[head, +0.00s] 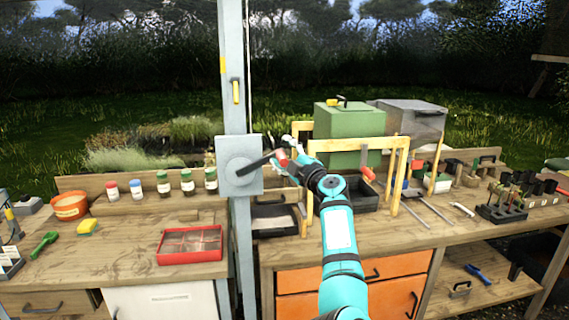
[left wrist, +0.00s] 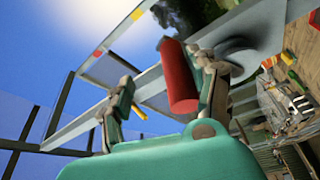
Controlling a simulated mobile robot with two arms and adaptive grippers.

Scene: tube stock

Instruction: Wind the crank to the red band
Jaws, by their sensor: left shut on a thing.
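The crank's grey plate (head: 227,178) is mounted on the upright post. Its dark arm (head: 256,163) reaches right and slightly up to a red handle (head: 282,158). My left gripper (head: 288,162) is shut on this handle. In the left wrist view, the red handle (left wrist: 179,78) shows between the fingers of the left gripper (left wrist: 160,92), close against the right one. A red band (left wrist: 97,53) and a yellow band (left wrist: 137,13) mark a grey bar in that view. The head view shows a yellow band (head: 222,65) on the post, with no red band visible. My right gripper is out of view.
The grey post (head: 235,120) rises between two benches, with a yellow piece (head: 236,91) on it. A red tray (head: 190,257) and several jars stand left. Wooden frames (head: 402,165) and a green box (head: 340,133) stand close to my left arm on the right.

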